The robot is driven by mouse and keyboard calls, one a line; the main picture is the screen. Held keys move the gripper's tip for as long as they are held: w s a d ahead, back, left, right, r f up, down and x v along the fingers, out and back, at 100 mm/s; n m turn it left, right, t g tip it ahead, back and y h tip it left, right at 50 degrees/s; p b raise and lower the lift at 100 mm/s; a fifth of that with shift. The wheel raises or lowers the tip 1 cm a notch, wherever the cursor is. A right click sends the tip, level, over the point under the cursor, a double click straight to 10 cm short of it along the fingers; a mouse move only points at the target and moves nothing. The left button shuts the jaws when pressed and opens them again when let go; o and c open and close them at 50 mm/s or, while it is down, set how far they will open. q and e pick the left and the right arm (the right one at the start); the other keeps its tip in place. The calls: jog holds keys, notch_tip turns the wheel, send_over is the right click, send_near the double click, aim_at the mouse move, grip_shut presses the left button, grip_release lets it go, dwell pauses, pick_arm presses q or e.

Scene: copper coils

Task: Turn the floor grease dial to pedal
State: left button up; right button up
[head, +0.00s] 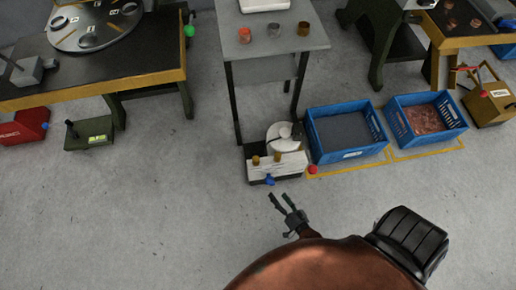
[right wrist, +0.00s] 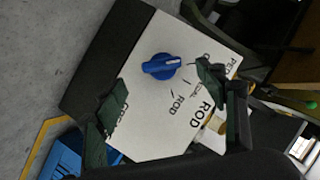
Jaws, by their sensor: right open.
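The floor grease unit (head: 290,161) is a white-fronted box with a dark base, standing on the floor by the grey table. Its blue dial (head: 270,180) is low on the front. In the right wrist view the blue dial (right wrist: 161,66) sits on a white panel (right wrist: 165,115) with printed labels. "ROD" is readable and a label starting "PE" is partly hidden by a finger. I cannot tell which label the dial points to. My right gripper (head: 279,197) is open, in front of the dial and apart from it. Its fingers flank the dial in the wrist view. My left gripper is not in view.
A red knob (head: 312,170) is at the unit's right. Blue crates (head: 347,154) stand to the right within yellow floor lines. The grey table (head: 270,45) rises behind. A green pedal box (head: 90,134) and red box (head: 24,126) are at left. Floor in front is mostly clear.

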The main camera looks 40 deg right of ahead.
aim_at(272, 185)
jog(key=shift+m+t+h, duration=0.3)
jog(key=shift+m+h, duration=0.1)
jog(key=shift+m, duration=0.3)
jog(key=b+x, duration=0.4)
jog(key=x, duration=0.4)
jog(key=shift+w+d, duration=0.15)
jog(key=shift+d, duration=0.1)
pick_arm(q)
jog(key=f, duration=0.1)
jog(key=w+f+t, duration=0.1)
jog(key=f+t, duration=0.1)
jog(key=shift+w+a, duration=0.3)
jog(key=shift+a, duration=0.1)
pick_arm(e)
jog(key=shift+w+d, duration=0.1)
jog(key=shift+w, duration=0.25)
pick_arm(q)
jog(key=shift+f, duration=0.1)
pick_arm(e)
jog(key=c, duration=1.2)
